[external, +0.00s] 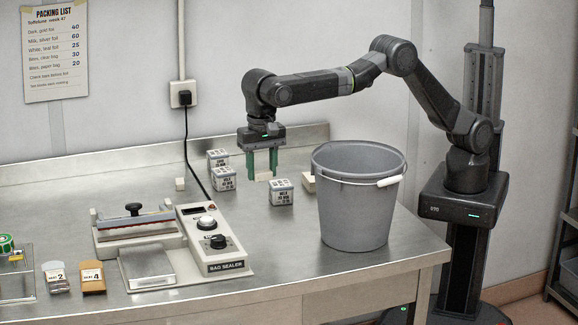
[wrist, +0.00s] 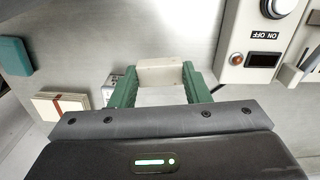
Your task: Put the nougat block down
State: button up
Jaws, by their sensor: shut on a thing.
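The nougat block (external: 264,177) is a small cream block between the green fingertips of my gripper (external: 262,174), low over the steel table. In the wrist view the nougat block (wrist: 160,71) spans the gap between the two green fingers (wrist: 160,76), which are shut on its ends. I cannot tell whether its underside touches the table.
Printed cartons stand left (external: 221,180) and right (external: 281,192) of my gripper. The bag sealer (external: 215,240) fills the front left. A small pale cube (external: 180,184) sits farther left.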

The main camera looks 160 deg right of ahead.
aim_at(344, 219)
jog(key=s+r+n, duration=0.4)
jog(key=s+n, duration=0.5)
jog(key=s, duration=0.2)
jog(key=s+r+n, duration=0.4)
jog(key=s+n, duration=0.5)
jog(key=s, duration=0.3)
jog(key=w+a+r+m+p, duration=0.1)
jog(key=w+a+r+p, duration=0.1)
jog(key=w+a, duration=0.65)
jog(key=w+a+r+p, duration=0.1)
jog(key=w+a+p, duration=0.2)
jog(key=w+a, duration=0.55)
jog(key=w+a+f, duration=0.1)
jog(key=w+f, duration=0.1)
jog(key=f, duration=0.3)
jog(key=w+a+f+b, duration=0.1)
jog(key=w+a+f, duration=0.1)
jog(key=f, duration=0.3)
jog(key=w+a+f+b, duration=0.1)
jog(key=w+f, duration=0.1)
jog(key=f, duration=0.4)
jog(key=shift+w+a, duration=0.1)
jog(key=shift+a, duration=0.2)
jog(key=shift+f, duration=2.05)
jog(key=shift+f, duration=0.1)
